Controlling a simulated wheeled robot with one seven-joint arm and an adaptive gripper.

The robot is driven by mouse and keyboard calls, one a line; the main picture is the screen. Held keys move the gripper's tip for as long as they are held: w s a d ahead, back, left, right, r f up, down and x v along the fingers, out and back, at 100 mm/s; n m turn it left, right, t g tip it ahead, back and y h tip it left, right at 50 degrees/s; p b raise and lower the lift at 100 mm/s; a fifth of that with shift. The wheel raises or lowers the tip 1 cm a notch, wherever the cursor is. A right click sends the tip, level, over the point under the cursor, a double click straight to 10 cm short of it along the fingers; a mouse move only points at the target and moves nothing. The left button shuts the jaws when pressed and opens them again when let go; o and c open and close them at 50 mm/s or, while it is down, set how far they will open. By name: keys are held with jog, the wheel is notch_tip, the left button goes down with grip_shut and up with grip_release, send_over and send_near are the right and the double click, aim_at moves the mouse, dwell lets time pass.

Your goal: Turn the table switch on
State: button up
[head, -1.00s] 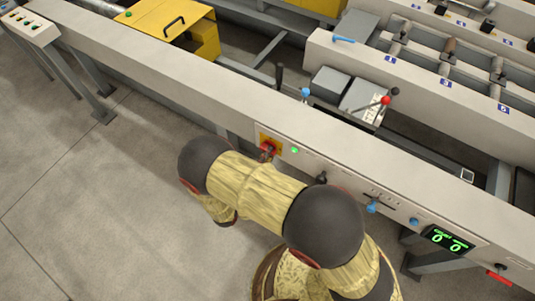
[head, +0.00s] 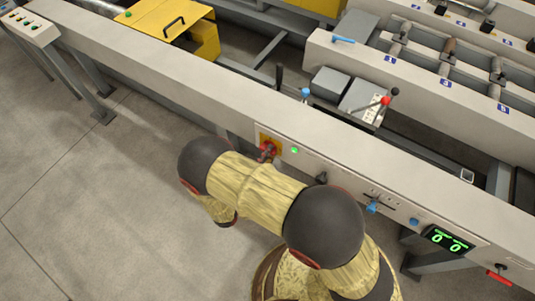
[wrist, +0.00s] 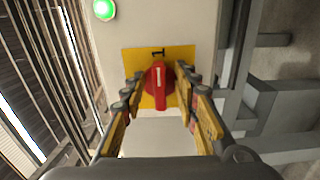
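The table switch is a red rotary knob (wrist: 159,87) on a yellow plate (wrist: 130,63). A pale line runs along its handle, toward a small dark mark at the plate's upper edge in the wrist view. In the head view the red switch (head: 268,149) sits on the table's front panel, partly hidden by my gripper and wrist. My gripper (wrist: 162,78) has its two fingers on either side of the knob, with the handle between them. The fingers look apart, with a narrow gap beside the handle; contact is hard to judge.
A lit green lamp (head: 294,150) is beside the switch; it also shows in the wrist view (wrist: 104,9). Along the panel are a black knob (head: 321,178), blue controls (head: 372,208) and a green display (head: 447,239). Open floor (head: 90,210) lies at left.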

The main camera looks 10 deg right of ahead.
jog(key=v, duration=1.2)
dwell(0.4)
